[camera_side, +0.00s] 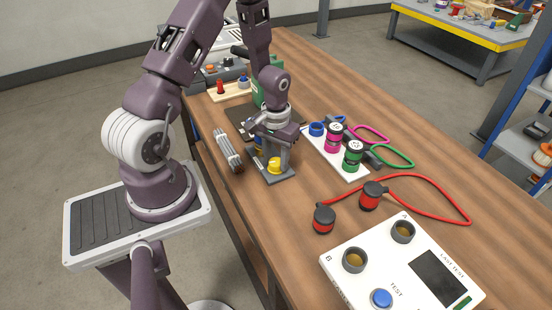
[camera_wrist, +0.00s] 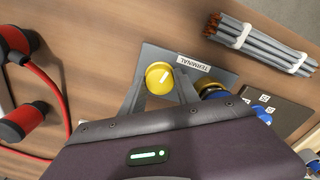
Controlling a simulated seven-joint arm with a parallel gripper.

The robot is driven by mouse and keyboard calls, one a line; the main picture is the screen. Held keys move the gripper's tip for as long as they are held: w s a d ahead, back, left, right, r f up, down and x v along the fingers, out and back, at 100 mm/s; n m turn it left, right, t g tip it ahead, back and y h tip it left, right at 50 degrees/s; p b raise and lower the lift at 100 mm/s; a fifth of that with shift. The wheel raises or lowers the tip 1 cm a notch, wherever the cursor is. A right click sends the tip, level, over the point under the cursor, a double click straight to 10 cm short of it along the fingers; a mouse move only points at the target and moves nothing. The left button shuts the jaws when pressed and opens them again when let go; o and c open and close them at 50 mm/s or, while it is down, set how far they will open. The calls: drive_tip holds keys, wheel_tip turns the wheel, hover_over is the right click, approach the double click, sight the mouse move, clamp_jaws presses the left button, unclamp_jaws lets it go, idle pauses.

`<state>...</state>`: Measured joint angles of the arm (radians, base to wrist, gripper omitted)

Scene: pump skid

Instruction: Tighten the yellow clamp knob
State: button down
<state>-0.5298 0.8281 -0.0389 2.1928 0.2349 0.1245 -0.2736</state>
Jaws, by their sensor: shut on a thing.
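The yellow clamp knob (camera_side: 274,165) sits on a grey base plate (camera_side: 279,179) on the wooden bench in the side view. In the wrist view the knob (camera_wrist: 159,77) shows a white mark on its face. A white label reading TERMINAL (camera_wrist: 194,64) is beside it on the plate. My gripper (camera_side: 277,158) points down at the knob, with its fingers shut on the knob's sides. In the wrist view the fingers of my gripper (camera_wrist: 159,84) flank the knob. Parts of the clamp are hidden behind my gripper in both views.
A bundle of grey rods (camera_side: 227,149) lies left of the plate. A white tray (camera_side: 335,158) with pink and green spools stands to the right. Red-and-black connectors (camera_side: 371,195) on a red cable and a white test box (camera_side: 401,262) are nearer.

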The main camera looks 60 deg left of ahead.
sight(276, 162)
drive_tip(key=m, duration=0.5)
drive_tip(key=shift+m, duration=0.7)
drive_tip(key=c, duration=0.9)
unclamp_jaws()
drive_tip(key=shift+r, duration=0.1)
wheel_tip(276, 162, up, 7)
